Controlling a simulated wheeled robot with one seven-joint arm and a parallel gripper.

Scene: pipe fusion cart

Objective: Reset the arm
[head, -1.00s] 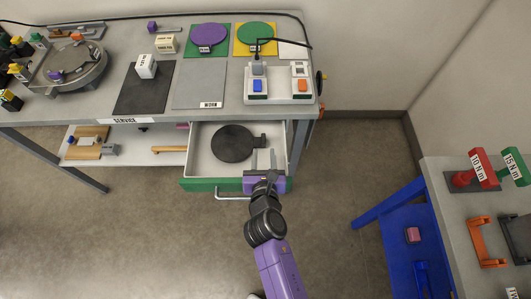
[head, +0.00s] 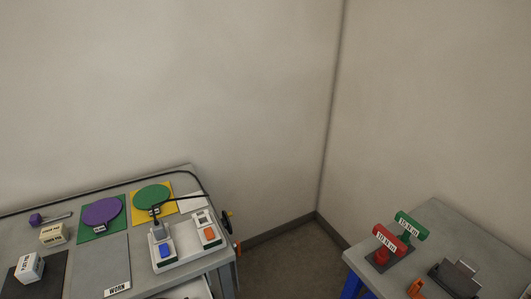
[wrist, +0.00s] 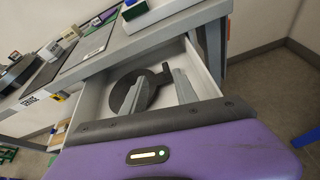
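My gripper (wrist: 157,92) shows in the wrist view, with its two grey fingers apart and nothing between the tips. It points over the open drawer (wrist: 90,103) under the workbench. A dark round plate with a short handle (wrist: 151,88) lies in the drawer beyond the fingers, partly hidden by them. My arm and gripper are outside the head view.
The workbench (head: 185,188) stands at the lower left of the head view, with a purple disc (head: 102,211), a green disc (head: 152,195) and a switch box (head: 183,255). A side table (head: 440,225) at right holds red (head: 385,240) and green (head: 411,226) T-handled tools. Bare floor lies between.

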